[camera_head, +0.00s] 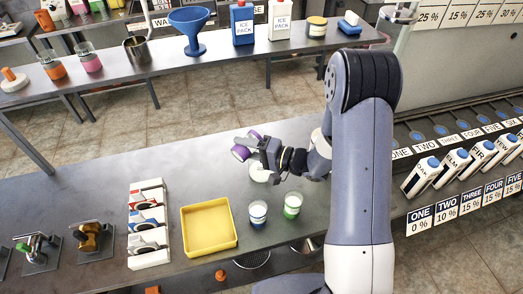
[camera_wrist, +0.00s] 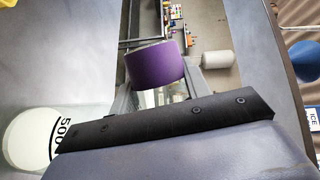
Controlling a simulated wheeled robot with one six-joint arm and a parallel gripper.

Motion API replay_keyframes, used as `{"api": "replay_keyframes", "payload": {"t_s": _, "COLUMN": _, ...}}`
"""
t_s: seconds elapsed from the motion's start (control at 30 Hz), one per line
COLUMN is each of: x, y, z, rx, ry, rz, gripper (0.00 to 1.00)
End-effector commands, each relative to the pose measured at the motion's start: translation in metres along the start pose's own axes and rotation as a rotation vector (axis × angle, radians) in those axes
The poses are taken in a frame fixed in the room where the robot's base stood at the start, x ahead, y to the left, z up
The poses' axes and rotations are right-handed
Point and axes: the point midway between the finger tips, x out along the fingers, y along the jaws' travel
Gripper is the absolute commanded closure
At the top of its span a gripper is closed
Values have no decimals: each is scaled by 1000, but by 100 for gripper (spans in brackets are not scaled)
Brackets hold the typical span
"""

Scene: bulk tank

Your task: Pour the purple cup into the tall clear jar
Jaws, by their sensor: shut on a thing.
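The purple cup (camera_head: 240,153) is held in my gripper (camera_head: 259,147) above the counter, and it looks tipped toward the left in the head view. In the wrist view the purple cup (camera_wrist: 158,65) sits between the fingers, with its far side hidden. A pale round vessel (camera_head: 260,173), probably the tall clear jar, stands just below my gripper, partly covered by it. The wrist view shows a jar marked 500 (camera_wrist: 30,138) at the lower left, with whitish contents, apart from the cup. Whether anything flows from the cup cannot be told.
A blue-banded cup (camera_head: 257,213) and a green-banded cup (camera_head: 292,205) stand in front of my gripper. A yellow tray (camera_head: 186,234) and a white rack (camera_head: 148,257) lie to the left. Labelled cartons (camera_head: 452,164) line the right. The counter left of the gripper is clear.

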Motion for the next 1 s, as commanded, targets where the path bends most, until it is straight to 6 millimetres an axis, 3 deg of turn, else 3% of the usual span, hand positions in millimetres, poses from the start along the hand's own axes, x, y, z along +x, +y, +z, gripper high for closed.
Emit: {"api": "replay_keyframes", "payload": {"t_s": 1.0, "x": -2, "y": -6, "z": -4, "rx": 103, "ry": 0, "rz": -44, "gripper": 80}}
